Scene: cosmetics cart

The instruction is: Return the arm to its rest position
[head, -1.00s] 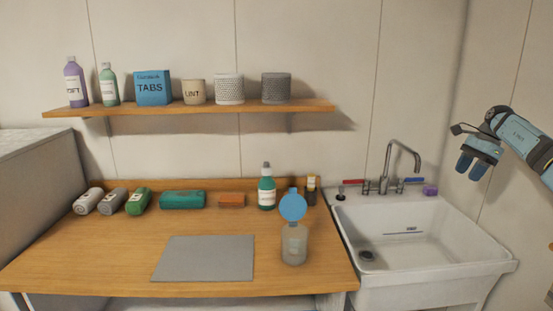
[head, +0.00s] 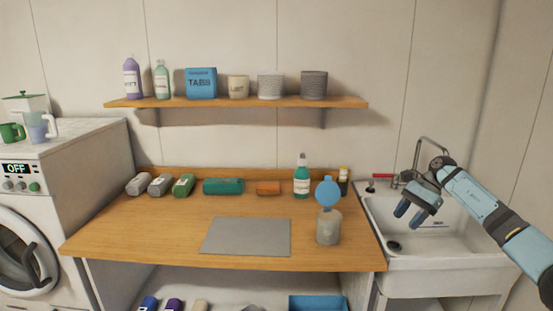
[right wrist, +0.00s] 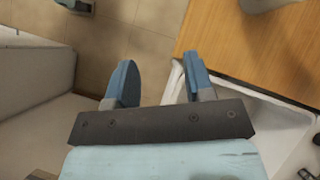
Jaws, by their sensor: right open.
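My right arm (head: 490,215) comes in from the right edge of the head view. My right gripper (head: 408,217) is open and empty, in front of the sink and to the right of the wooden counter. In the right wrist view its two blue fingers (right wrist: 157,85) stand apart with nothing between them, above the gap between the counter's edge and the floor. My left gripper is in neither view now.
The white sink (head: 460,262) with its faucet (head: 432,143) lies behind my right gripper. A washing machine (head: 82,175) is at the left.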

